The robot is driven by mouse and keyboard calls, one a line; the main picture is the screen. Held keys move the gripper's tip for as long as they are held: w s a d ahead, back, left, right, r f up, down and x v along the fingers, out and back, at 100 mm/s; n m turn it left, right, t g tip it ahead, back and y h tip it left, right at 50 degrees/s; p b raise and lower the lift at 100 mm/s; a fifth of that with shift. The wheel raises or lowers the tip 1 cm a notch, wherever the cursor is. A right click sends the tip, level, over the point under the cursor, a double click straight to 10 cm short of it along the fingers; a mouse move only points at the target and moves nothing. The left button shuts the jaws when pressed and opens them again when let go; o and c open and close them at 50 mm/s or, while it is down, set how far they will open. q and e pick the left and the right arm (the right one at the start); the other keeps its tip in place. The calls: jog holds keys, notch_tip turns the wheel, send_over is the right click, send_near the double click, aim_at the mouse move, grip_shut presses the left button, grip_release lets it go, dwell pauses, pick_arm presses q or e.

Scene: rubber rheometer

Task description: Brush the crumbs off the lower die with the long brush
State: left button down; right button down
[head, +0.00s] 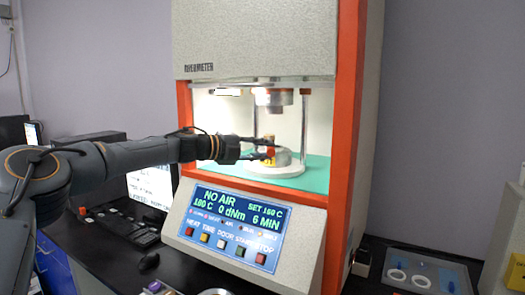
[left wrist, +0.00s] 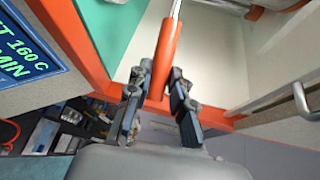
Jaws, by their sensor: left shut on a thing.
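My left gripper (head: 266,149) reaches from the left into the open chamber of the rheometer. It is shut on the orange-red handle of the long brush; in the left wrist view the handle (left wrist: 163,55) lies between the fingers of the left gripper (left wrist: 161,78). A silver shaft runs from the handle out of the top of that view, so the bristles are hidden there. The lower die (head: 284,158) is a round metal block on a white base, partly behind the fingers. Crumbs are too small to make out. My right gripper is in neither view.
The upper die (head: 272,97) hangs above, with a metal post (head: 305,120) at the right. Orange frame sides (head: 343,130) bound the opening. The display panel (head: 232,225) juts out below. A tray with white rings (head: 421,281) lies at lower right.

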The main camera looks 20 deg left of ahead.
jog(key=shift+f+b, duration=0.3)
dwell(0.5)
